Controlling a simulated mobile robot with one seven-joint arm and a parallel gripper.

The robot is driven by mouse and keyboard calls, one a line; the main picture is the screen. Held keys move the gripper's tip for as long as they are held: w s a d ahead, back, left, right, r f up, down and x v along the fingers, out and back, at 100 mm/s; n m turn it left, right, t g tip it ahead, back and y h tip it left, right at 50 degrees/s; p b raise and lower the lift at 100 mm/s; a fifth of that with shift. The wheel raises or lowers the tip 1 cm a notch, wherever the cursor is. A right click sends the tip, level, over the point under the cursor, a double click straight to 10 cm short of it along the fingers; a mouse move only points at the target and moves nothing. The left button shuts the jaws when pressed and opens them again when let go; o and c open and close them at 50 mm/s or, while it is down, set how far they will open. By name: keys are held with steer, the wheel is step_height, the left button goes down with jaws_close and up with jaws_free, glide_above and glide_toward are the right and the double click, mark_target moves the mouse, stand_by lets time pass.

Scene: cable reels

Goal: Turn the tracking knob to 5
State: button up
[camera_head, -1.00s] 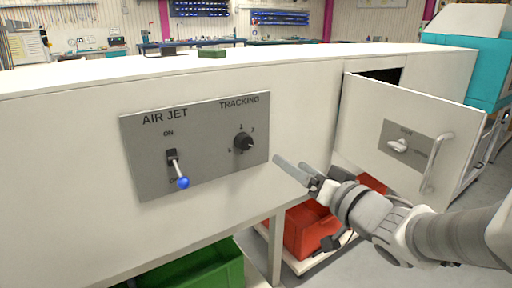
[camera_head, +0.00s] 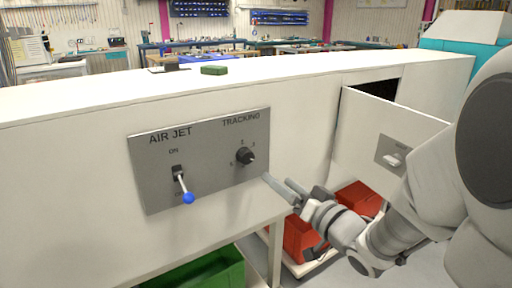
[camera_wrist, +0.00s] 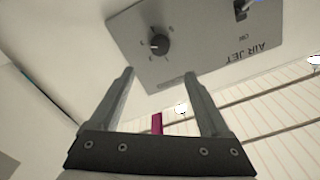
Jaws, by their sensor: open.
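The tracking knob (camera_head: 245,156) is a small black dial on the right half of a grey panel (camera_head: 215,185) set in the white cabinet front. Numbers ring it, too small to read surely. In the wrist view the knob (camera_wrist: 159,44) shows upside down, beyond the fingertips and roughly between their lines. My gripper (camera_head: 279,188) is open and empty, to the lower right of the knob and apart from it. Its two fingers also show in the wrist view (camera_wrist: 160,75). Nothing is between them.
An air jet lever with a blue ball (camera_head: 188,198) points down on the panel's left half. A cabinet door (camera_head: 375,135) stands open at right. Red bins (camera_head: 300,238) and a green bin (camera_head: 205,272) sit below. A green block (camera_head: 214,70) lies on the cabinet top.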

mark_target(249, 157)
steer(key=x, duration=1.3)
steer(key=shift+w+a, duration=0.1)
steer(key=shift+a, duration=0.05)
jaws_close()
